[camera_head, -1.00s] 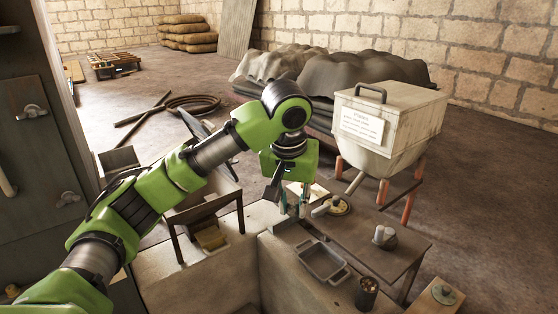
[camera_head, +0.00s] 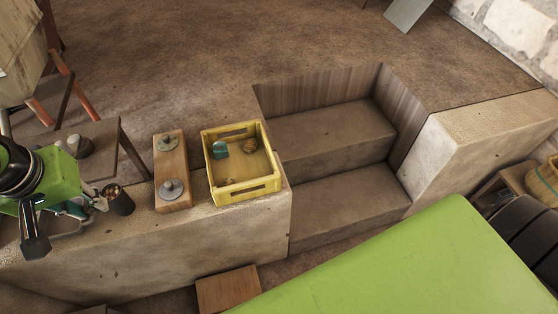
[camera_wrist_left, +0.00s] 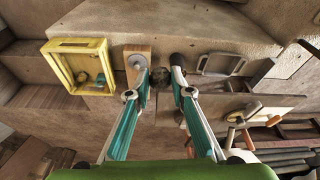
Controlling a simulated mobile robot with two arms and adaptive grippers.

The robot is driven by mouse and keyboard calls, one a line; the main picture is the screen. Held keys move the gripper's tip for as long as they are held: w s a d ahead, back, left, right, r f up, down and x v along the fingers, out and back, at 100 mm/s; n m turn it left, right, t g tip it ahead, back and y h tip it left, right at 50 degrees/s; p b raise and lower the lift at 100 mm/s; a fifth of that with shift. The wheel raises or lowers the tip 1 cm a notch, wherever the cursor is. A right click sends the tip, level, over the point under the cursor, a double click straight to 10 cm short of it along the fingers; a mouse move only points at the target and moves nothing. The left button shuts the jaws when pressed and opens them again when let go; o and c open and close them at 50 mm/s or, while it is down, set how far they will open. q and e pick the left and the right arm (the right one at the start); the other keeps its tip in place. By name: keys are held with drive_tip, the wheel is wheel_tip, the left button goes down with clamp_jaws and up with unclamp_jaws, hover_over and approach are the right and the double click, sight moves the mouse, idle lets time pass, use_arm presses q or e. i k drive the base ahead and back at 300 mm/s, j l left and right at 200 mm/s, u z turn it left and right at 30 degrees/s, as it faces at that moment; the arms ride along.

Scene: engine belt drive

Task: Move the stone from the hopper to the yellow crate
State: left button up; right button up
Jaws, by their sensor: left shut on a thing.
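My left gripper (camera_head: 97,203) is at the left of the head view, over the bench and left of the yellow crate (camera_head: 272,184). In the left wrist view its fingers (camera_wrist_left: 161,80) are shut on a small dark lump, taken as the stone; the cup behind blurs its outline. The open yellow crate stands on the pale ledge; in the wrist view it is at upper left (camera_wrist_left: 52,68). It holds a teal piece (camera_head: 219,149) and a brown lump (camera_head: 250,146). A pale bin on orange legs (camera_head: 20,55), perhaps the hopper, is cut off at upper left. My right gripper is out of view.
A stepped pit (camera_head: 330,135) drops away right of the crate. A dark tray (camera_wrist_left: 220,64) shows in the wrist view.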

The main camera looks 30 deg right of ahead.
sight(256, 163)
drive_tip(key=j+z, duration=0.1)
drive_tip(key=z, duration=0.35)
drive_tip(key=j+z, duration=0.15)
drive_tip(key=z, duration=0.3)
drive_tip(key=j+z, duration=0.1)
drive_tip(key=z, duration=0.35)
drive_tip(key=k+j+z, duration=0.1)
drive_tip(key=z, duration=0.35)
drive_tip(key=k+j+z, duration=0.1)
drive_tip(key=k+j, duration=0.35)
